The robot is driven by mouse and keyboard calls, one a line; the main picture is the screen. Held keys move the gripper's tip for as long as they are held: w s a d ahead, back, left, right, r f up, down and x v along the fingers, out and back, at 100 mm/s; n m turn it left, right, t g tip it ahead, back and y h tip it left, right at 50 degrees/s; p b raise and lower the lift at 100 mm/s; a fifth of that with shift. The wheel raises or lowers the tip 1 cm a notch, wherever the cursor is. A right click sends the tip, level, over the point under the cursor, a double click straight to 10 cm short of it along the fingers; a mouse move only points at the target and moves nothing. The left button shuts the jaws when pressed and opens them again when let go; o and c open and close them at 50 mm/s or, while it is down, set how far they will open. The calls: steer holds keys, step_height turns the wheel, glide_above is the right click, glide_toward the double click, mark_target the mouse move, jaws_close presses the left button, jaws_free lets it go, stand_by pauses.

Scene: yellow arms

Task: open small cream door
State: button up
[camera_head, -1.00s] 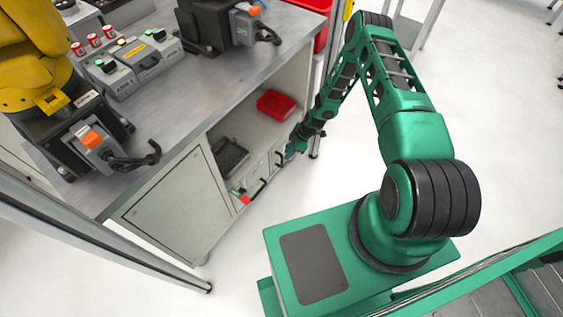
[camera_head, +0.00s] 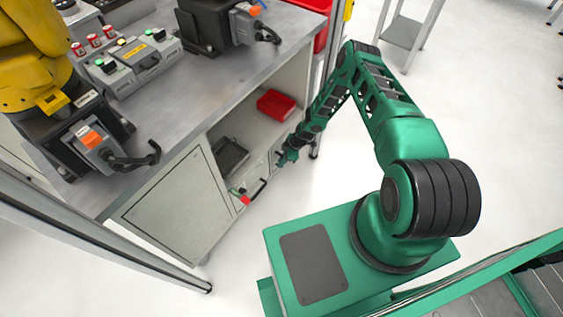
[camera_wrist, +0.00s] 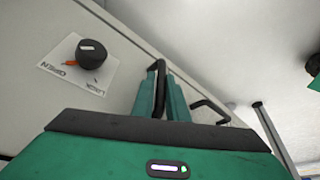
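The cabinet front carries a small cream panel, which in the wrist view (camera_wrist: 130,75) has a black bar handle (camera_wrist: 160,90) on it. My gripper (camera_wrist: 161,92) has its two green fingers on either side of this handle. The handle fills the gap between them, so the gripper looks shut on it. In the head view my gripper (camera_head: 285,156) is at the cabinet front, low under the open shelf, and hides that handle. The panel looks flush with the cabinet front. A black knob (camera_wrist: 92,53) with an orange mark sits on an OPEN/LOCK label on the panel's left.
A second black handle (camera_wrist: 210,108) is to the right in the wrist view. In the head view, a large cream door (camera_head: 180,205), a red knob (camera_head: 244,198) and another handle (camera_head: 259,188) are left of my gripper. A red bin (camera_head: 275,105) sits on the shelf. The floor in front is clear.

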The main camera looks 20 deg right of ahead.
jaws_close()
steer(key=shift+d, duration=0.15)
